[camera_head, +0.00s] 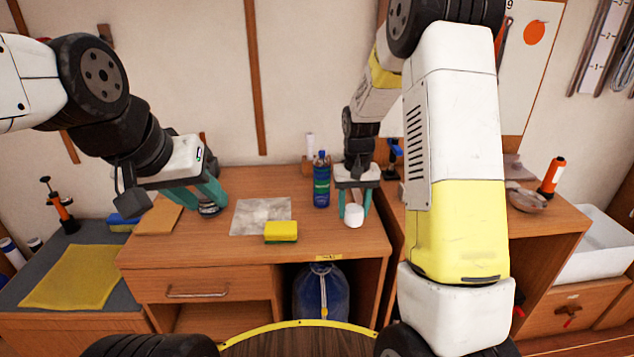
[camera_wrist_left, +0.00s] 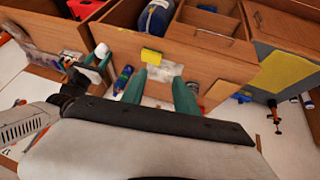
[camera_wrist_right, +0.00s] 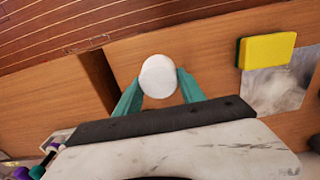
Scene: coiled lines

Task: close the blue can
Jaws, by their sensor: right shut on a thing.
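My right gripper (camera_head: 355,190) is shut on a white round piece (camera_head: 354,215), held at the right front of the wooden bench. In the right wrist view this piece (camera_wrist_right: 158,76) shows as a pale disc between the fingertips. A small dark round can (camera_head: 208,209) stands at the bench's left, partly hidden by my left gripper (camera_head: 205,194); its blue colour is hard to make out. In the left wrist view my left gripper (camera_wrist_left: 160,88) has its fingers apart, with nothing clearly between them. A blue bottle (camera_head: 321,182) with a dark top stands upright left of the right gripper.
A yellow sponge (camera_head: 281,232) lies on the bench at the front edge of a grey stained sheet (camera_head: 261,214). A brown board (camera_head: 160,216) lies at the left. A blue jug (camera_head: 321,293) sits in the cubby below. The bench front between sponge and left gripper is free.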

